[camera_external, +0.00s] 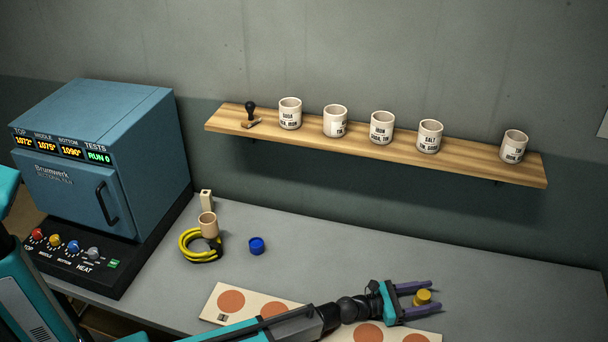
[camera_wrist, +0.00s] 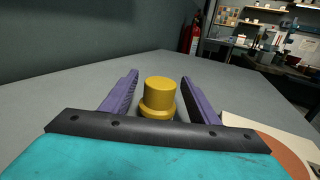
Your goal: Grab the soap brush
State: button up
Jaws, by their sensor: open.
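My gripper (camera_external: 436,294) is open above the right part of the table, its two purple fingers pointing right in the external view. A yellow, stepped round piece (camera_external: 422,297) stands between the fingers. In the wrist view the same yellow piece (camera_wrist: 160,97) stands upright between the open fingers of my gripper (camera_wrist: 164,74), with a gap on each side. Its lower part is hidden behind my gripper's palm. I cannot tell whether it is the soap brush; no bristles show on it.
A board with orange discs (camera_external: 231,301) lies under my arm. A blue cap (camera_external: 256,246), a yellow cable coil (camera_external: 188,246) and a beige cup (camera_external: 209,226) are near the blue kiln (camera_external: 120,150). A wall shelf (camera_external: 470,165) holds several labelled cups and a stamp (camera_external: 250,113).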

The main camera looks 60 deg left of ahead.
jog(key=shift+x, duration=1.4)
jog(key=shift+c, duration=0.5)
jog(key=c, duration=1)
